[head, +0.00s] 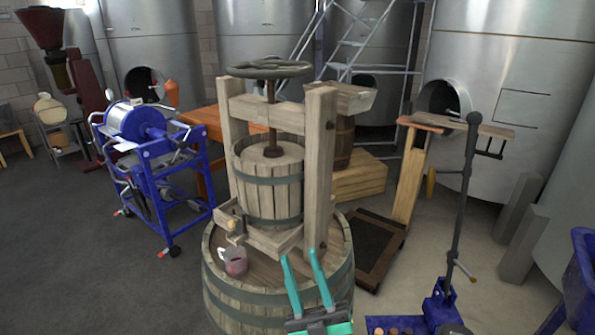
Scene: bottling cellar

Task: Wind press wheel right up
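The press wheel (240,70) is a dark spoked ring at the top of the wooden press (320,150). Its screw runs down through the crossbeam to a dark foot at the pressing plate (287,151), which sits near the top of the slatted basket (270,200). The press stands on an upright barrel (250,310). My teal gripper (299,254) is low at the bottom of the view, in front of the barrel. Its two fingers are apart with nothing seen between them. It is well below the wheel and apart from it.
A reddish mug (235,263) stands on the barrel top left of my gripper. A blue wheeled machine (140,125) is at left, a platform scale (375,240) at right, and a dark post on a blue base (465,190) farther right. Open floor (90,270) lies at front left.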

